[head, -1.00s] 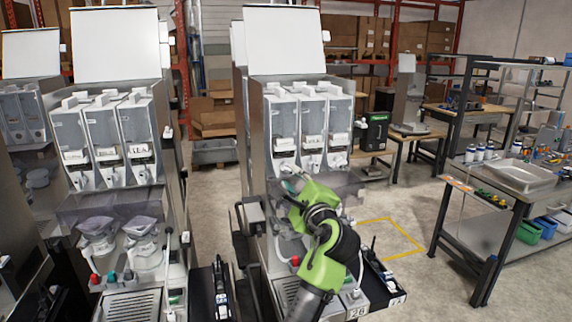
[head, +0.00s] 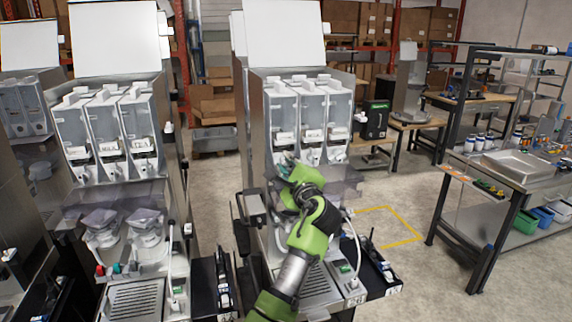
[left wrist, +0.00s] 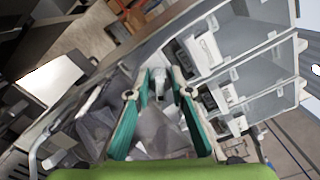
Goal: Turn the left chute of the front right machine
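The front right machine (head: 257,140) stands at the middle of the head view, with three clear canisters side by side, each with a white chute below. My left gripper (head: 283,160) is at the left canister's chute, and largely hides it in the head view. In the left wrist view my left gripper (left wrist: 161,80) has its two teal fingers apart, one on either side of a white chute (left wrist: 158,88). Small gaps seem to show beside the chute, so the fingers appear around it without gripping. My right gripper is in neither view.
Another dispenser machine (head: 115,130) stands to the left. The clear shield (head: 335,187) and a hose lie close below the chutes. A bench with a metal tray (head: 518,165) stands at the right, with free floor (head: 400,190) between.

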